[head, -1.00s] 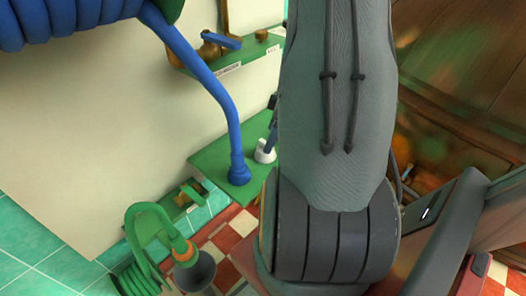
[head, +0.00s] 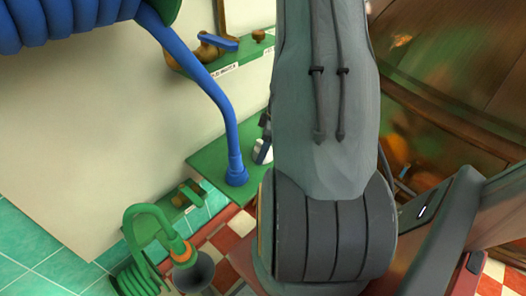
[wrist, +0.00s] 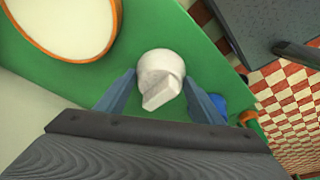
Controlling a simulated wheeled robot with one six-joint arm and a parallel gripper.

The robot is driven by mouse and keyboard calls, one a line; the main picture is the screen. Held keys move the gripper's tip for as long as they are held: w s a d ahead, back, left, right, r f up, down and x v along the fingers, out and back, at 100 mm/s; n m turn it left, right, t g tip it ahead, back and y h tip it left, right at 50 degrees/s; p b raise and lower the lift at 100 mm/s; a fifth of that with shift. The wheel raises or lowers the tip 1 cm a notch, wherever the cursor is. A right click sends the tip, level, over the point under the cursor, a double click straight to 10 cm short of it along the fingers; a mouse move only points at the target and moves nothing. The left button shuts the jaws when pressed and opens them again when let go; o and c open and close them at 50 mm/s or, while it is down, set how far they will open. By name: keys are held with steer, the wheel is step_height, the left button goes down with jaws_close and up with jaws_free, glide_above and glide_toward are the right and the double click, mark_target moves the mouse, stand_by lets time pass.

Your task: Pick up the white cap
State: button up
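The white cap (wrist: 160,66) stands on a green shelf (wrist: 200,50) in the wrist view, with a raised ridge across its top. My gripper (wrist: 159,82) is open, with one blue-grey finger on each side of the cap. Small gaps seem to show beside the cap, and I cannot tell whether either finger touches it. In the head view the cap (head: 255,155) is partly hidden behind a dark finger and my arm.
A blue hose (head: 228,125) comes down to the green shelf left of the cap in the head view. A pale oval with an orange rim (wrist: 70,25) lies left of the cap in the wrist view. A green hose with a grey funnel (head: 193,272) is lower down.

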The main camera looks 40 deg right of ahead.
steer(key=shift+c, duration=1.1)
step_height(320, 180, up, 10)
